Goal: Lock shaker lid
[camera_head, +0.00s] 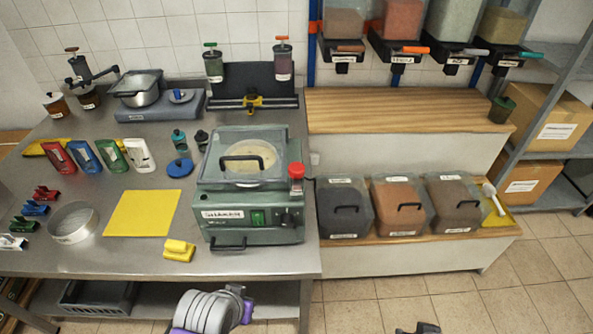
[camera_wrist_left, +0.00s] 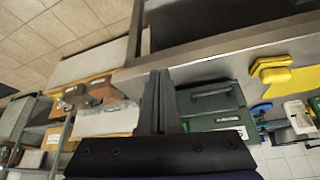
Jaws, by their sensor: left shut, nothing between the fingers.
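The green shaker machine (camera_head: 256,222) stands near the right front edge of the steel table. Its clear lid (camera_head: 213,173), with a black handle (camera_head: 245,160), lies over a pale round sieve; it looks lowered, but I cannot tell whether it is locked. A red knob (camera_head: 296,171) stands on the machine's right side. In the left wrist view, which is upside down, the machine (camera_wrist_left: 214,101) is beyond my left gripper (camera_wrist_left: 159,75). Its fingers are together and empty, apart from the machine. In the head view only my left arm shows clearly, in front of the table.
A yellow block (camera_head: 179,250) and a yellow mat (camera_head: 143,213) lie left of the machine. Lidded bins (camera_head: 344,207) stand on the wooden step to its right. A dark crate (camera_head: 97,297) is on the lower shelf. The floor on the right is open.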

